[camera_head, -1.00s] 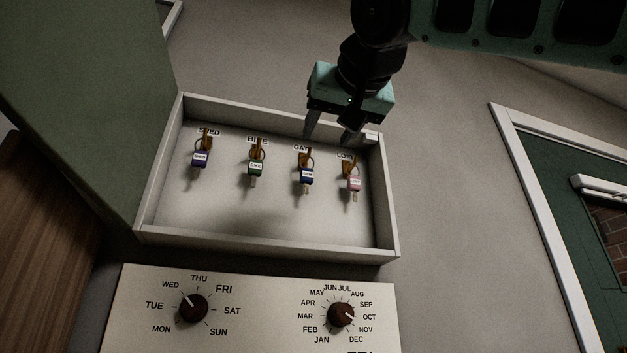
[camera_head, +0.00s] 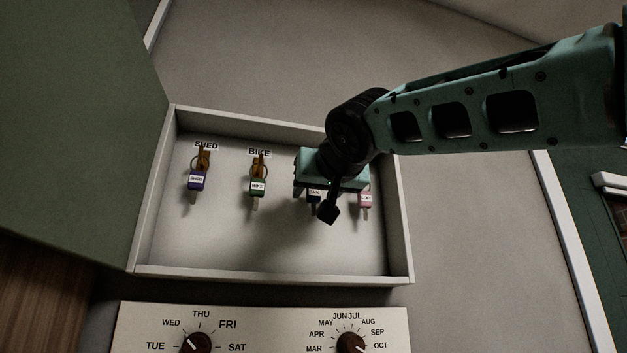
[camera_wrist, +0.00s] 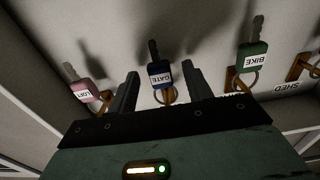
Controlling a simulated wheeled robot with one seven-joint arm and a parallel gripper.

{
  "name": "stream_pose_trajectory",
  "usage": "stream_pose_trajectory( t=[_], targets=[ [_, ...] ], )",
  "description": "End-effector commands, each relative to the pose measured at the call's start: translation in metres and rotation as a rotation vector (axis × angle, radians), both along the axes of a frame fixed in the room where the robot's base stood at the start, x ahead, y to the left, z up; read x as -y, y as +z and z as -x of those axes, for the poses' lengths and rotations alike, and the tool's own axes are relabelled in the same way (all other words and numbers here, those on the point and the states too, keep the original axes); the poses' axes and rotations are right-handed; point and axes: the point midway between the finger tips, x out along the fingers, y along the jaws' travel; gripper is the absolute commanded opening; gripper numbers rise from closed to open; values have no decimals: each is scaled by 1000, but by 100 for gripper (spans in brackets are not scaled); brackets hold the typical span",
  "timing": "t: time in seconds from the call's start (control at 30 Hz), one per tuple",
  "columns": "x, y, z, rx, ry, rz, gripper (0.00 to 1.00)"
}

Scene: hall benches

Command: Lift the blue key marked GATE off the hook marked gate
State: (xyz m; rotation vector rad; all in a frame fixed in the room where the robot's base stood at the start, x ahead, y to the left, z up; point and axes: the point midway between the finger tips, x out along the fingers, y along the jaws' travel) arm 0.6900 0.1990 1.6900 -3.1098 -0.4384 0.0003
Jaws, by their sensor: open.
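The blue key marked GATE (camera_wrist: 160,74) hangs by its ring from a brass-coloured hook (camera_wrist: 170,96) in the wrist view. My gripper (camera_wrist: 158,82) is open, with one finger on each side of the blue key and a visible gap to it. In the head view my gripper (camera_head: 330,190) covers the gate hook and its label. Only part of the blue key (camera_head: 314,194) shows below it there.
The keys hang in a shallow open box (camera_head: 275,272) on the wall. A pink key (camera_head: 365,200) hangs close to the right, a green key (camera_head: 257,188) and a purple key (camera_head: 197,183) to the left. A dial panel (camera_head: 265,330) is below.

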Motion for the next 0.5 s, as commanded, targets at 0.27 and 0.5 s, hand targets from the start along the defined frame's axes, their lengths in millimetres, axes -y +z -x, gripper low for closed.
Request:
stream_pose_trajectory(
  t=[0.27,0.5],
  targets=[
    [-6,1,-18,0,0,1,50],
    [-6,0,-18,0,1,1,42]
  ],
)
